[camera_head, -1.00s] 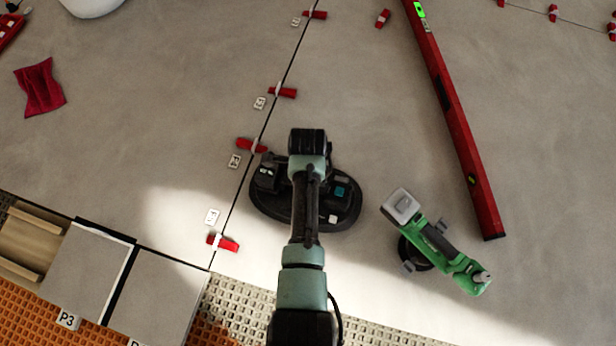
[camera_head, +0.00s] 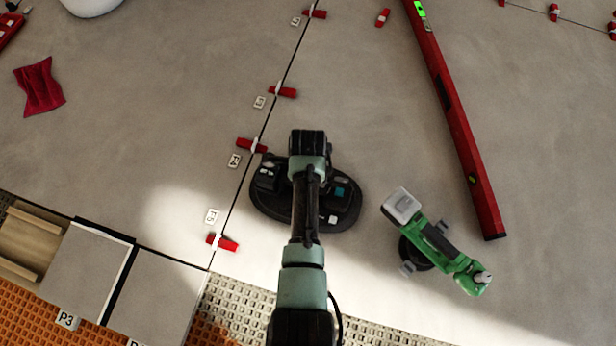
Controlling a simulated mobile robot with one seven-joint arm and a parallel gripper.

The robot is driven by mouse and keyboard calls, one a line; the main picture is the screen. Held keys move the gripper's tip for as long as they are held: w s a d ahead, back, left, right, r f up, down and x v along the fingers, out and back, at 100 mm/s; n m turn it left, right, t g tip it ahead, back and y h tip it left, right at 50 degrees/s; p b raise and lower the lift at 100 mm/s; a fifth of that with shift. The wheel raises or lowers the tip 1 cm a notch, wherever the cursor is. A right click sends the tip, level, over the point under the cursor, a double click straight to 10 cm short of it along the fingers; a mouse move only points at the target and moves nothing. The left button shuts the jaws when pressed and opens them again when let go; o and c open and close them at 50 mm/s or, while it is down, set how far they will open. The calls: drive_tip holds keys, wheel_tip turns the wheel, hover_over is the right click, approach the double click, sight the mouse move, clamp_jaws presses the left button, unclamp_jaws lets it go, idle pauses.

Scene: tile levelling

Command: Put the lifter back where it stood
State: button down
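The lifter (camera_head: 343,203) is a black oval suction pad with dark housings and a small blue-green panel on top. It is at the middle of the view, over the grey tiles just right of a tile joint. My arm comes up from the bottom edge and covers the lifter's middle. My gripper (camera_head: 308,160) is over the lifter, and its fingers are hidden under my wrist. I cannot tell whether it grips the handle, or whether the pad touches the floor.
A green tool (camera_head: 440,245) with a grey block stands close right of the lifter. A long red level (camera_head: 455,120) lies beyond it. Red wedges (camera_head: 228,243) and small label tags line the joint at left. A red cloth (camera_head: 40,87) lies far left. Loose tiles (camera_head: 88,268) are lower left.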

drive_tip(key=shift+w, duration=0.1)
drive_tip(key=c, duration=0.6)
unclamp_jaws()
drive_tip(key=shift+o, duration=0.2)
drive_tip(key=shift+f, duration=0.1)
wheel_tip(320, 180, up, 13)
drive_tip(key=p, duration=1)
